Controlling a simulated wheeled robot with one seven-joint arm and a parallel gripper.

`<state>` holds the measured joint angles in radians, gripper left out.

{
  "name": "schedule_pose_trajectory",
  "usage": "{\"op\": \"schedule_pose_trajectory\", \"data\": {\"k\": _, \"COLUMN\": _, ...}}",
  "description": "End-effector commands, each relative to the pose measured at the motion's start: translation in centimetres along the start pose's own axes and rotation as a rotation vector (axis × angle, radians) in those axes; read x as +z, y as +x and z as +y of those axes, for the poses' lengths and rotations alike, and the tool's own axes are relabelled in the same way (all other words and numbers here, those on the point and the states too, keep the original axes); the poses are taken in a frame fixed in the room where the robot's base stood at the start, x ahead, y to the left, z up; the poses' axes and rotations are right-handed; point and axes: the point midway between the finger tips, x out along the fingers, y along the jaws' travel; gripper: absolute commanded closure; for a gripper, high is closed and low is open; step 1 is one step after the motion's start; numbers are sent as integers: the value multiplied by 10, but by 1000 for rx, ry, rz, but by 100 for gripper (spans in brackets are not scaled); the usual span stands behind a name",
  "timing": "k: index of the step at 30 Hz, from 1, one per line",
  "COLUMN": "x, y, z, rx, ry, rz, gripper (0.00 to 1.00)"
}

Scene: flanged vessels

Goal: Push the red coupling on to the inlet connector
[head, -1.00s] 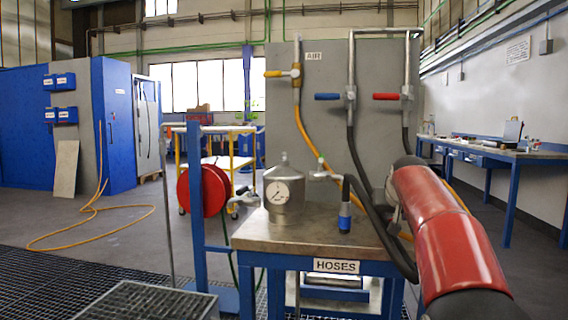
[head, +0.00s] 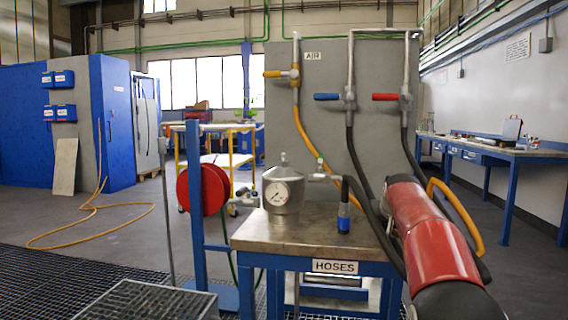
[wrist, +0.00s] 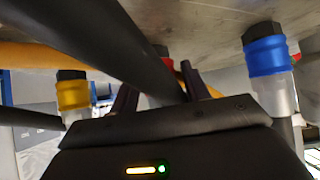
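The red coupling (wrist: 168,64) shows only in small red patches in the wrist view, between my fingers and mostly behind a thick black hose (wrist: 120,45). My gripper (wrist: 160,80) has its fingers apart on either side of it, and I see no clear contact. In the head view my arm hides the gripper and red coupling. The metal vessel (head: 284,208) with a round gauge stands on the table. It has a side fitting (head: 318,177) at its right and another (head: 242,200) at its left; I cannot tell which is the inlet connector.
A blue coupling (wrist: 265,57) and a yellow coupling (wrist: 72,92) flank my gripper in the wrist view. The blue one (head: 344,218) is by the vessel in the head view. A yellow hose (head: 458,205) loops beside my arm. The table (head: 262,236) has bare top around the vessel.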

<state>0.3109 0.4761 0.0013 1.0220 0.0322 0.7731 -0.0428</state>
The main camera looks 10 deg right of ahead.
Motion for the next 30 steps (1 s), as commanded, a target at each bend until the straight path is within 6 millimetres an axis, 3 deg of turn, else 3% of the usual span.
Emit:
{"op": "schedule_pose_trajectory", "data": {"k": 2, "x": 0, "y": 0, "z": 0, "rx": 0, "ry": 0, "rz": 0, "gripper": 64}}
{"op": "schedule_pose_trajectory", "data": {"k": 10, "x": 0, "y": 0, "z": 0, "rx": 0, "ry": 0, "rz": 0, "gripper": 100}}
{"op": "schedule_pose_trajectory", "data": {"k": 30, "x": -12, "y": -10, "z": 0, "rx": 0, "ry": 0, "rz": 2, "gripper": 100}}
